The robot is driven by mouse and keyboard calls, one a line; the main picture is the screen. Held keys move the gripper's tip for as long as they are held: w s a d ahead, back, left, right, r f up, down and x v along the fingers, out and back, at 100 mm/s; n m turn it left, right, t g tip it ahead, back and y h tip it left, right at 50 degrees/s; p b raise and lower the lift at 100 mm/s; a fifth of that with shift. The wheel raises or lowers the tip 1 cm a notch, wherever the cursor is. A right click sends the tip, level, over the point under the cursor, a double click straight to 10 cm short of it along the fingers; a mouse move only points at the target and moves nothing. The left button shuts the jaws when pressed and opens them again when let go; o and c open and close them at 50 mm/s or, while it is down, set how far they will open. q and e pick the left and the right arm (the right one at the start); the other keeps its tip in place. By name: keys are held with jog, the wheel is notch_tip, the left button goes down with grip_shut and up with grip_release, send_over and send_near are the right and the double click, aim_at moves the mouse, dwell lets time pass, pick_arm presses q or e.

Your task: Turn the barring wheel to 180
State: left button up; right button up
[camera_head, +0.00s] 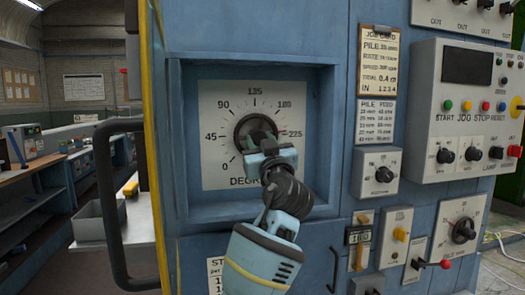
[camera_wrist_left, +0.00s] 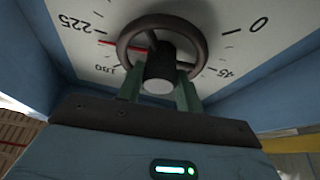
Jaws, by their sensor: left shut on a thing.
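The barring wheel (camera_head: 241,128) is a dark round handwheel on a white dial plate (camera_head: 213,172) marked in degrees, recessed in the blue panel. In the left wrist view the wheel (camera_wrist_left: 124,42) shows with its dark central hub (camera_wrist_left: 158,68) between my fingers. A red pointer (camera_wrist_left: 107,43) lies between the 180 and 225 marks. My left gripper (camera_head: 262,141) is in front of the wheel and covers part of its lower right side. In the left wrist view my left gripper (camera_wrist_left: 160,85) is shut on the hub. My right gripper is not in view.
A control box (camera_head: 460,125) with coloured buttons and knobs is at the right. A small knob box (camera_head: 377,174) sits beside the recess. A dark handle (camera_head: 109,205) stands out at the left. A bench with a grey bin (camera_head: 95,219) is farther left.

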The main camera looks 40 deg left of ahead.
pick_arm(q)
jog(key=shift+w+d+r+n+g+y+b, duration=0.1)
jog(key=shift+n+g+y+b, duration=0.15)
jog(key=shift+n+g+b, duration=1.05)
jog(key=shift+w+f+n+g+y+b, duration=0.15)
jog(key=shift+n+b, duration=0.65)
jog(key=shift+n, duration=1.3)
jog(key=shift+s+d+r+n+g+y+b, duration=0.15)
jog(key=shift+n+g+y+b, duration=0.15)
jog(key=shift+n+g+b, duration=1)
jog(key=shift+w+a+n+t, duration=0.1)
jog(key=shift+n+t, duration=0.25)
jog(key=shift+n, duration=0.25)
jog(key=o, duration=1)
